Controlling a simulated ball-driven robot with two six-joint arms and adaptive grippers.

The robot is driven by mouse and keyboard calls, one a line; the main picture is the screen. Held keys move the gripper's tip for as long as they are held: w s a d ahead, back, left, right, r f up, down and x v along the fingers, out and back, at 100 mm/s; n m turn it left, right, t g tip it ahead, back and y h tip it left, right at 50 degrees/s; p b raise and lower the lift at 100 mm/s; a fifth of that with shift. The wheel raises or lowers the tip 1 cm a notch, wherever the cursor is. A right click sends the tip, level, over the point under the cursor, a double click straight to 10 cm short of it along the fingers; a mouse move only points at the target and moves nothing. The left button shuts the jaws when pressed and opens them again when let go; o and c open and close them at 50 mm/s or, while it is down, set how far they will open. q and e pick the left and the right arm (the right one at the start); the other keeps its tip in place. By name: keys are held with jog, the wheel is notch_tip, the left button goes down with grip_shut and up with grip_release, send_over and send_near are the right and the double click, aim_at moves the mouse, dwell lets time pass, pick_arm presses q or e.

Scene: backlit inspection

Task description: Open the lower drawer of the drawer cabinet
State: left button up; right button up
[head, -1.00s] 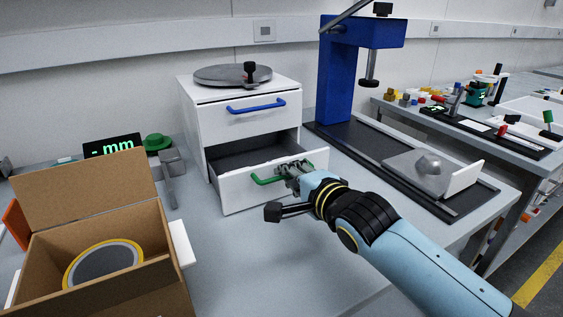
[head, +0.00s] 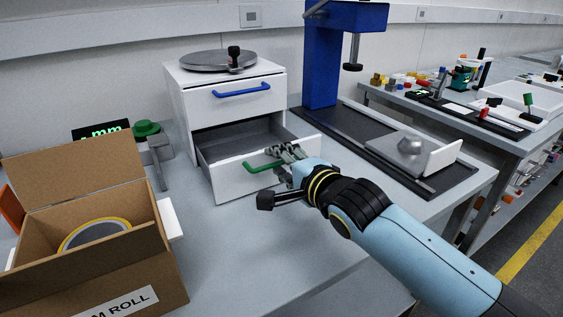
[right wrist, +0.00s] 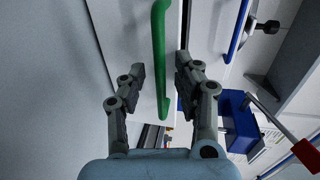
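The white drawer cabinet (head: 180,107) stands on the bench, its upper drawer shut behind a blue handle (head: 241,90). The lower drawer (head: 232,182) is pulled out, and its grey, empty-looking inside shows in the head view. Its green handle (head: 263,165) also shows in the right wrist view (right wrist: 160,50). My right gripper (head: 288,152) is at the right end of this handle. In the right wrist view its two fingers (right wrist: 160,76) stand apart either side of the bar, with narrow gaps visible. My left gripper is not in view.
A cardboard box (head: 160,225) holding a yellow-edged roll stands at front left. A grey turntable (head: 212,61) lies on the cabinet. A blue stand (head: 322,65) with a dark base is right of it. The bench in front of the drawer is clear.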

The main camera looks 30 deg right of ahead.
jog(key=shift+s, duration=0.1)
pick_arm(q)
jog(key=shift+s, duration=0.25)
pick_arm(e)
jog(key=v, duration=1.2)
